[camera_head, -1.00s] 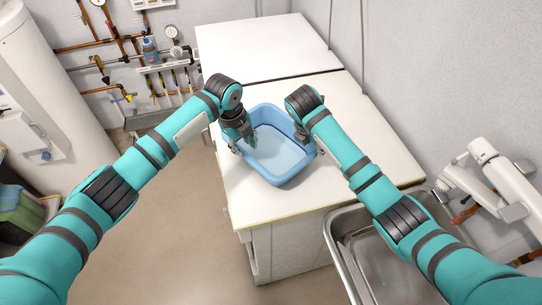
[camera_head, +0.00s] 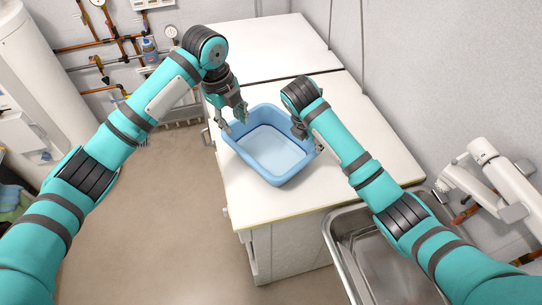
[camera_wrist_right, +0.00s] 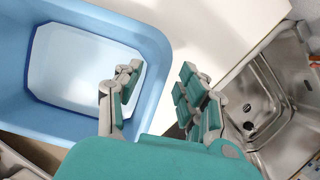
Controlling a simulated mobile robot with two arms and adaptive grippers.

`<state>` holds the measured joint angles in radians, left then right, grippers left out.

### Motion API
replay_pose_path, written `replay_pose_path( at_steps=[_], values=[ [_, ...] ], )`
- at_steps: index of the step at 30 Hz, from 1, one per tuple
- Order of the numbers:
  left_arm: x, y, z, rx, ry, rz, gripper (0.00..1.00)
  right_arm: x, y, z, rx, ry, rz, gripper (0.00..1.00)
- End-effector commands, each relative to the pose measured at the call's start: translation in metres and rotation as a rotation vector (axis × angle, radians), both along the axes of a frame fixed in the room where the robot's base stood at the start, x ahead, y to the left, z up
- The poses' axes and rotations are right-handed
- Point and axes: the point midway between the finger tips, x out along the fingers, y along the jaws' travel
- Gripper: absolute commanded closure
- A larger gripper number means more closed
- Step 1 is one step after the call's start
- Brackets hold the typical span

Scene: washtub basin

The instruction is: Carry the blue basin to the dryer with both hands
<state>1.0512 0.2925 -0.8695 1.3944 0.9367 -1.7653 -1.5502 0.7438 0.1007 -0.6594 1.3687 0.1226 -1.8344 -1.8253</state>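The blue basin (camera_head: 272,180) stands upright on the nearer white top (camera_head: 250,201). My left gripper (camera_head: 233,117) points down with its fingers spread, at the basin's back left corner. Whether it touches the rim cannot be told. My right gripper (camera_head: 309,137) is at the basin's right side. In the right wrist view the right gripper (camera_wrist_right: 160,88) is open, with one finger over the basin (camera_wrist_right: 152,38) and the other outside its rim. Nothing is visibly clamped between them. The head view hides part of the right fingers behind the wrist.
A second white top (camera_head: 265,45) lies behind the nearer one. A metal sink (camera_head: 340,240) is at the front right, with a white jointed fixture (camera_head: 500,175) beside it. Pipes and gauges line the back left wall. The floor (camera_head: 180,230) at the left is clear.

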Motion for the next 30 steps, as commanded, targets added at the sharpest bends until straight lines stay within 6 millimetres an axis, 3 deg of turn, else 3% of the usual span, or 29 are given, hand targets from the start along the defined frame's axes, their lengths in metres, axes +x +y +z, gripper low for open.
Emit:
replay_pose_path(
  at_steps=[3,9,30],
  values=[
    [0.000,0.000,0.000,0.000,0.000,0.000,0.69,-0.005,0.006,0.020,0.001,-0.004,0.002,0.60],
    [0.000,0.000,0.000,0.000,0.000,0.000,0.69,-0.011,0.011,0.037,0.000,-0.001,0.000,0.60],
    [0.000,0.000,-0.001,0.000,0.000,0.000,0.69,-0.012,0.012,0.038,0.000,0.001,0.001,0.60]
  ],
)
